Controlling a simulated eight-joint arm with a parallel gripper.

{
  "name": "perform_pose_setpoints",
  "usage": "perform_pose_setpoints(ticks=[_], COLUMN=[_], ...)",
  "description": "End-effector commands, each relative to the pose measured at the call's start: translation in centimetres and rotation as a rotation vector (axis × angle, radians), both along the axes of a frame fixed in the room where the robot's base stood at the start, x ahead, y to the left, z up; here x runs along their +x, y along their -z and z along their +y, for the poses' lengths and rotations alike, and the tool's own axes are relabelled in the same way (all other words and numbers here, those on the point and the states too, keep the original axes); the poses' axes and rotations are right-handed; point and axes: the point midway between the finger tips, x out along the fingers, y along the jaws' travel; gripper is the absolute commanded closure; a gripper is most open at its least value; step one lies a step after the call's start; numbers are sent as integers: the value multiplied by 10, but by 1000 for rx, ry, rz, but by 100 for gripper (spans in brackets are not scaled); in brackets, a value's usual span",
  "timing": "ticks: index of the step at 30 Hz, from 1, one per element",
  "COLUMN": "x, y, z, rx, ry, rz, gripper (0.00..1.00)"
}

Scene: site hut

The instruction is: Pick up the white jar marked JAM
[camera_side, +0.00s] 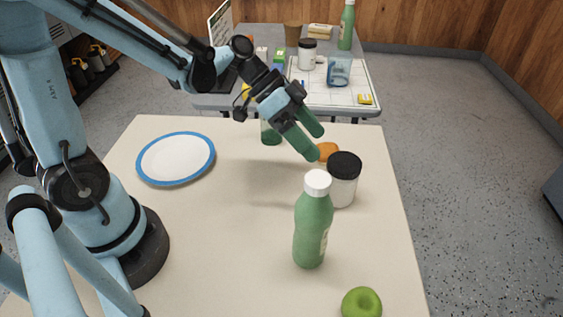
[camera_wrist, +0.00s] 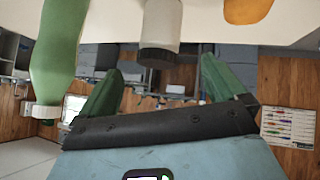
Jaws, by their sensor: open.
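A white jar with a black lid (camera_side: 342,188) stands upright on the near table, behind and right of the green bottle. No JAM lettering is readable on it. My gripper (camera_side: 317,142) is open and empty, with green fingers, above and to the left of this jar in the side view. In the wrist view, which is upside down, the jar (camera_wrist: 162,22) lies ahead between the spread fingers of my gripper (camera_wrist: 161,65), apart from them. A second white jar with a black lid (camera_side: 307,55) stands on the far table; its marking is also unreadable.
A green bottle with a white cap (camera_side: 311,232) stands close in front of the jar. An orange object (camera_side: 327,150) lies behind it. A green apple (camera_side: 361,303), a blue-rimmed plate (camera_side: 176,159) and a green item (camera_side: 270,133) are on the table.

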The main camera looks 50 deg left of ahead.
Motion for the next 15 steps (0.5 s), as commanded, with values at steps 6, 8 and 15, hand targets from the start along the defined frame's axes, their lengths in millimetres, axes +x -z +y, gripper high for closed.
perform_pose_setpoints(ticks=[6, 8, 15], x=[17, 19, 20], y=[12, 14, 19], z=[-12, -14, -17], rx=[-166, -205, -284], ry=[243, 294, 394], rz=[-198, -257, -393], gripper=[2, 2, 2])
